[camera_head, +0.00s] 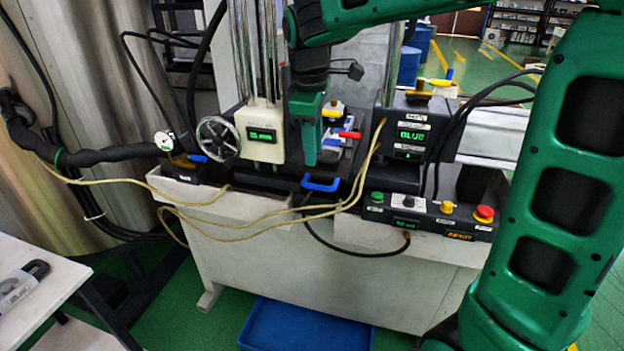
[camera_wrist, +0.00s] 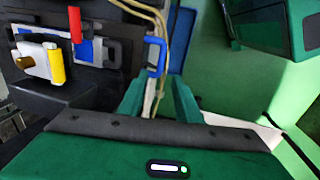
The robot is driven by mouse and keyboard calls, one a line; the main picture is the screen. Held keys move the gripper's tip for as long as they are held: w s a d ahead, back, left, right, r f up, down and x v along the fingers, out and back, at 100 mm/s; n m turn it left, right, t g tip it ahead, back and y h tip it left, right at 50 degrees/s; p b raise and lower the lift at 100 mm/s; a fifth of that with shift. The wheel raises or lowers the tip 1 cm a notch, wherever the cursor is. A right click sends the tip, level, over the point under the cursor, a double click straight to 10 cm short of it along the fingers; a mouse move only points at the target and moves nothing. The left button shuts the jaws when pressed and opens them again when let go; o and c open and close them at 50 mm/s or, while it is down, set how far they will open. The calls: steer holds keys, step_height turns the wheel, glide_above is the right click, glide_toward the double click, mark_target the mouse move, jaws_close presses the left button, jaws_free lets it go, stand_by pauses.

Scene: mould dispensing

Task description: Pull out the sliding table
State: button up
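The sliding table is a dark plate (camera_head: 268,176) at the middle of the white machine, with a blue U-shaped handle (camera_head: 321,185) on its front edge. In the wrist view the blue handle (camera_wrist: 154,57) is upper middle, beyond my fingertips and near the left finger's line. My gripper (camera_head: 309,162) points down above and slightly left of the handle, apart from it as far as I can tell. In the wrist view my gripper (camera_wrist: 158,88) shows two green fingers apart with nothing between them: open and empty. The gripper hides part of the table in the head view.
A mould with red (camera_head: 350,135) and yellow (camera_head: 332,113) handles stands behind the gripper. A button panel (camera_head: 430,214) is at right, a handwheel (camera_head: 217,138) at left. Yellow hoses (camera_head: 280,212) loop across the front. A blue bin (camera_head: 305,325) lies on the floor.

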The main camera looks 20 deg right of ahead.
mark_target(316, 185)
steer(key=f, duration=0.3)
steer(key=w+f, duration=0.1)
steer(key=f, duration=0.2)
steer(key=d+f, duration=0.1)
steer(key=f, duration=0.3)
steer(key=shift+w+d, duration=0.1)
steer(key=shift+w, duration=0.1)
